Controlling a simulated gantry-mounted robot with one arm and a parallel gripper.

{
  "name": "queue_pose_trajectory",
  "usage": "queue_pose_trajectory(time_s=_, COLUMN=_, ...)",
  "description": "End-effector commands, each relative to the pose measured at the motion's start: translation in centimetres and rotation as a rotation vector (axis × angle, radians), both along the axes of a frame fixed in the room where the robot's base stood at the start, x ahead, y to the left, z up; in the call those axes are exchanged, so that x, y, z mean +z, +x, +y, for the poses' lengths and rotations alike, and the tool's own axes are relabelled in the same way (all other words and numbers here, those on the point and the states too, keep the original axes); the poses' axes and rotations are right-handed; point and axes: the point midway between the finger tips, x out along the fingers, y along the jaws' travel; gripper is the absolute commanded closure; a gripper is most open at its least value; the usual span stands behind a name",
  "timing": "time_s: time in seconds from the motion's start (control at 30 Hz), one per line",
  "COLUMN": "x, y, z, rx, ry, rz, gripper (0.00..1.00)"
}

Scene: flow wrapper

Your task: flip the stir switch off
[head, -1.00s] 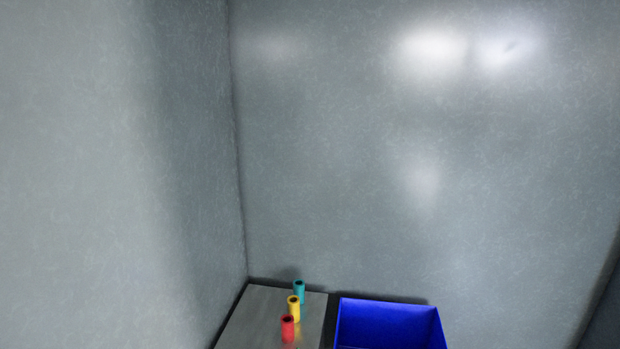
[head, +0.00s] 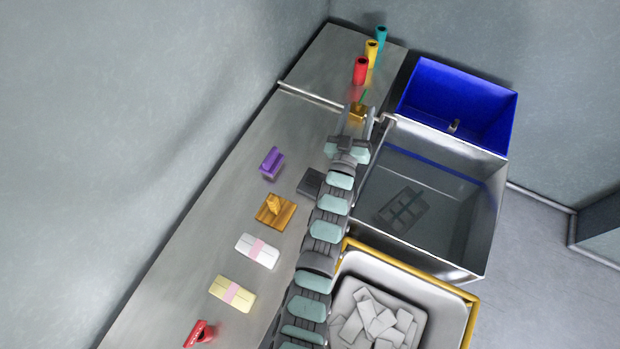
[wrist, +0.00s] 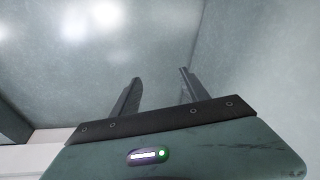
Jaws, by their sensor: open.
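No part is clearly labelled as the stir switch. A small gold block (head: 357,113) with a thin green stick on it shows between my fingers in the head view and may be the switch. Which way the stick is set cannot be told. My gripper (head: 357,107) is open, its two fingers pointing to the back of the bench. It overlaps the gold block in the picture; the distance between them is unclear. In the wrist view my gripper (wrist: 160,75) is apart and empty, with only walls beyond it.
Red (head: 361,71), yellow and teal cylinders stand at the back of the bench. A blue bin (head: 460,75), a metal basin (head: 490,215) and a yellow-rimmed tray (head: 465,322) are on the right. A purple piece (head: 272,162), a wooden block (head: 276,211) and wrapped bars (head: 257,251) lie left.

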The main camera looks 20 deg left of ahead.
Motion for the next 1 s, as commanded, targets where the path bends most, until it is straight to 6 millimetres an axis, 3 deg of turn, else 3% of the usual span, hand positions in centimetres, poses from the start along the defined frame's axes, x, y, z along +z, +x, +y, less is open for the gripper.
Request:
queue_pose_trajectory(time_s=0.03, x=-2.5, y=2.5, z=1.2, rx=0.016, ry=-0.032, rz=0.093, gripper=0.47)
queue_pose_trajectory(time_s=0.1, x=-5.7, y=4.9, z=3.0, rx=0.05, ry=-0.088, rz=0.239, gripper=0.47)
queue_pose_trajectory(time_s=0.2, x=-9.9, y=7.2, z=5.6, rx=0.114, ry=-0.181, rz=0.443, gripper=0.47)
queue_pose_trajectory(time_s=0.37, x=-15.4, y=7.7, z=9.7, rx=0.256, ry=-0.353, rz=0.749, gripper=0.47)
queue_pose_trajectory(time_s=0.5, x=-18.7, y=5.3, z=12.1, rx=0.407, ry=-0.53, rz=1.009, gripper=0.47)
queue_pose_trajectory(time_s=0.6, x=-19.8, y=2.4, z=12.9, rx=0.522, ry=-0.662, rz=1.183, gripper=0.47)
queue_pose_trajectory(time_s=0.83, x=-19.2, y=-4.3, z=12.0, rx=0.724, ry=-0.892, rz=1.483, gripper=0.47)
queue_pose_trajectory(time_s=1.0, x=-18.4, y=-6.5, z=11.3, rx=0.78, ry=-0.954, rz=1.57, gripper=0.47)
